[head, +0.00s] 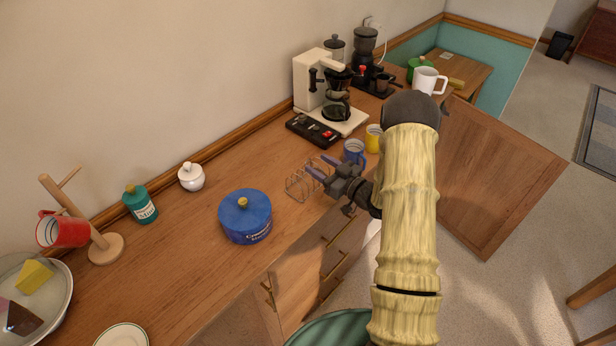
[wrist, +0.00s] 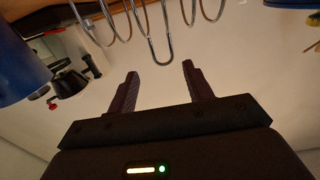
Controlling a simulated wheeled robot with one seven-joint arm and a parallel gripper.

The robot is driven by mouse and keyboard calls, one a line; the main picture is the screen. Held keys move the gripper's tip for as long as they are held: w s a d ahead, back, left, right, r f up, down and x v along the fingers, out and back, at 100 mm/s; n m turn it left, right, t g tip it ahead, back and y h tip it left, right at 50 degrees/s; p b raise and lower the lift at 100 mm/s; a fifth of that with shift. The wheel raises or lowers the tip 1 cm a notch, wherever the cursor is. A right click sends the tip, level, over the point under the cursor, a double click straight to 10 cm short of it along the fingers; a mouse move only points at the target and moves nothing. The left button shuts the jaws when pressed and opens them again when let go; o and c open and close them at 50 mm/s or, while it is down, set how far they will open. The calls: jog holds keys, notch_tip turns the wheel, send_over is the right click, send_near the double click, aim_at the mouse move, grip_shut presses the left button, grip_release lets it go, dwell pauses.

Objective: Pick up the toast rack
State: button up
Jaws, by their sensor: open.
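The toast rack (head: 301,185) is a small wire rack standing on the wooden counter, between the blue lidded pot and the blue mug. My gripper (head: 319,168) is at its right side in the head view, with its fingers reaching over or beside the rack; I cannot tell how close they are in height. In the wrist view, the rack's wire loops (wrist: 158,40) hang in from the top edge, just beyond the fingertips. My gripper (wrist: 160,70) is open there, with nothing between its two dark fingers. The rest of the rack is cut off in that view.
A blue pot (head: 245,217) stands left of the rack. A blue mug (head: 354,151) and a yellow mug (head: 374,138) stand close to its right. Behind are a black control box (head: 313,131) and a coffee maker (head: 325,95). The counter's front edge (head: 290,238) is near.

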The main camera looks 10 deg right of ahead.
aim_at(309, 162)
jog(key=shift+w+a, duration=0.35)
jog(key=shift+w, duration=0.15)
jog(key=shift+w+a+p, duration=0.35)
jog(key=shift+a+p, duration=0.1)
jog(key=x, duration=0.2)
jog(key=p+x, duration=0.1)
jog(key=x, duration=0.1)
jog(key=shift+a+f+p, duration=0.2)
jog(key=shift+p, duration=0.1)
jog(key=shift+s, duration=0.1)
grip_shut()
